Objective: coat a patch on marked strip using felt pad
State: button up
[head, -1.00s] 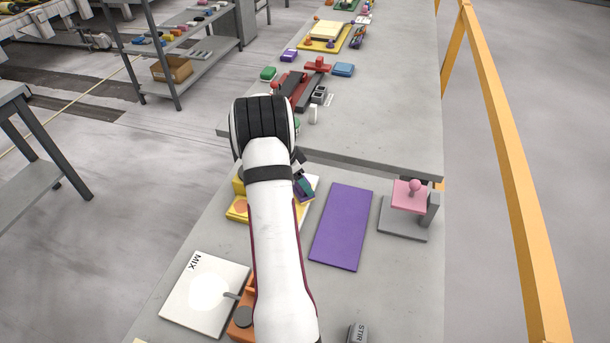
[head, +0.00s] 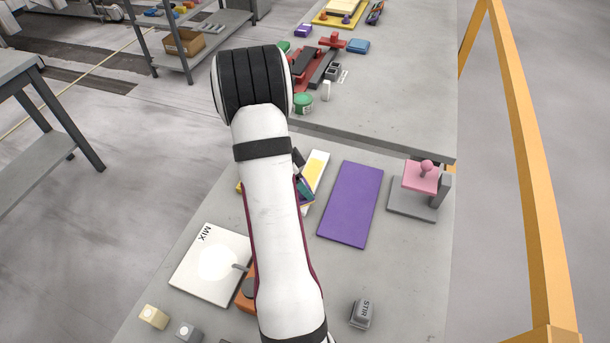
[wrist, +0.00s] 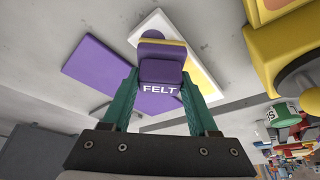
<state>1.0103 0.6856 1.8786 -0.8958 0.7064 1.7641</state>
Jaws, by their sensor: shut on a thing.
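My gripper (wrist: 160,92) is shut on the felt pad (wrist: 161,72), a purple block lettered FELT with a tan layer at its far end. Its green fingers clasp the block from both sides. In the head view my gripper (head: 304,190) is partly hidden by my arm. The marked strip, a white board with a yellow band (head: 316,170), lies beyond the pad; it also shows in the wrist view (wrist: 195,72). A purple area shows at the board's end beside the pad. I cannot tell whether the pad touches the board.
A purple panel (head: 350,205) lies to the right of the strip. A pink block on a grey stand (head: 420,180) is farther right. The white MIX plate (head: 211,264) and grey STIR block (head: 362,312) are nearer. A yellow object (wrist: 285,60) stands close in the wrist view.

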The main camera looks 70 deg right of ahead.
send_over(319, 160)
jog(key=shift+w, duration=0.1)
notch_tip(319, 160, up, 8)
dwell(1.6)
